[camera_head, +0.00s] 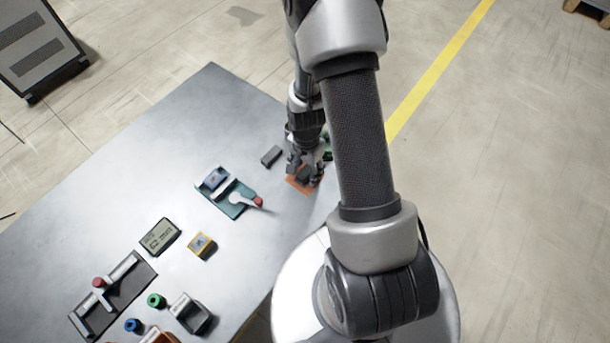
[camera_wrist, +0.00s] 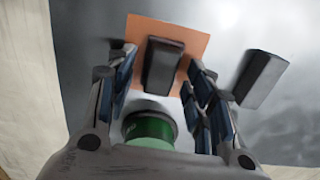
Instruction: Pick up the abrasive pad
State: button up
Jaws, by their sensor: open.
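A dark grey block (camera_wrist: 162,66), which looks like the abrasive pad, lies on a flat orange square (camera_wrist: 196,44) in the wrist view. My gripper (camera_wrist: 160,78) is open, with one finger on either side of the dark block and nothing held. I cannot tell whether the fingers touch it or how high they are above it. In the head view my gripper (camera_head: 305,175) is over the orange square (camera_head: 293,184) near the table's right edge and hides part of it.
A second dark block (camera_wrist: 260,78) lies right of the orange square; the head view shows it (camera_head: 271,156) left of my gripper. A green-topped round object (camera_wrist: 150,130) is close below the fingers. A teal fixture (camera_head: 232,208) with a red knob is nearby on the grey table (camera_head: 200,115).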

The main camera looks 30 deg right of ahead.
aim_at(305, 171)
jog(key=shift+c, duration=0.3)
grip_shut()
dwell(0.4)
jog(key=shift+r, duration=0.1)
notch_tip(305, 171, up, 20)
jog(key=p, duration=0.5)
jog(key=c, duration=0.6)
grip_release()
jog(key=c, duration=0.4)
jog(key=shift+o, duration=0.2)
jog(key=shift+w+a, duration=0.1)
